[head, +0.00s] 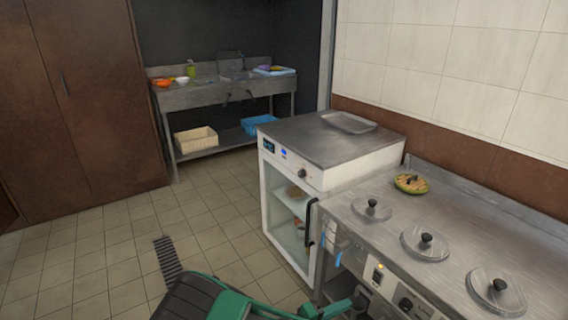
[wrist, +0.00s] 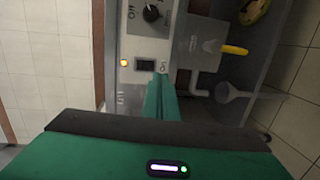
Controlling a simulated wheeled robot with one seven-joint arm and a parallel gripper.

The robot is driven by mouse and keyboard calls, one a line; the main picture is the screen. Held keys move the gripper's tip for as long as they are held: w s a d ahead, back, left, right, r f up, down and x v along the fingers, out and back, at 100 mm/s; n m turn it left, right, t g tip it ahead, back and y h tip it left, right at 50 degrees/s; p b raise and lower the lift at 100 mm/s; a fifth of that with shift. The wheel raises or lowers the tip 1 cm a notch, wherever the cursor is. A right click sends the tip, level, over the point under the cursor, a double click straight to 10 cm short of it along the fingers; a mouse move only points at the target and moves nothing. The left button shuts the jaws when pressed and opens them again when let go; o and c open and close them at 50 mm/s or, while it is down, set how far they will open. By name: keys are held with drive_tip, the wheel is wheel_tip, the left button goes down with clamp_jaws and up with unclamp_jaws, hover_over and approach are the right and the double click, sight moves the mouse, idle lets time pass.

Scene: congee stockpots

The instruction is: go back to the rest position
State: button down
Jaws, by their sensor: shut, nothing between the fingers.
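My gripper (wrist: 160,84) is green, shut and empty in the wrist view. Its fingertips point at the steel control panel (wrist: 135,95) of the stockpot counter, close to a black switch (wrist: 144,65). An orange light (wrist: 124,62) glows beside the switch, and a black knob (wrist: 151,13) is further up. I cannot tell whether the fingertips touch the panel. In the head view my green arm crosses the bottom edge toward the front of the counter (head: 350,212). The orange light also shows there (head: 380,266).
Lidded pots (head: 425,244) are set in the counter, with a green-rimmed item (head: 411,183) behind them. A white glass-door cabinet (head: 284,212) adjoins it, a tray (head: 348,122) on top. A sink table (head: 215,95) stands at the back.

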drive_tip(key=s+d+r+m+g+y, duration=0.3)
drive_tip(key=d+r+m+g+y, duration=0.15)
drive_tip(key=d+r, duration=0.5)
drive_tip(key=s+d+r+m+g+y, duration=0.2)
drive_tip(key=d+r+m+g+y, duration=0.35)
drive_tip(key=r, duration=0.65)
drive_tip(key=s+d+r+t+y, duration=0.1)
drive_tip(key=s+d+r+y, duration=0.1)
drive_tip(key=s+r, duration=0.5)
drive_tip(key=s+d+r+m+t+y, duration=0.1)
drive_tip(key=s+d+r+y, duration=0.2)
drive_tip(key=s, duration=0.9)
wheel_tip(320, 180, up, 4)
drive_tip(key=shift+s+d+f+m+t, duration=0.1)
drive_tip(key=shift+s+d+m+t, duration=0.25)
drive_tip(key=shift+d, duration=0.5)
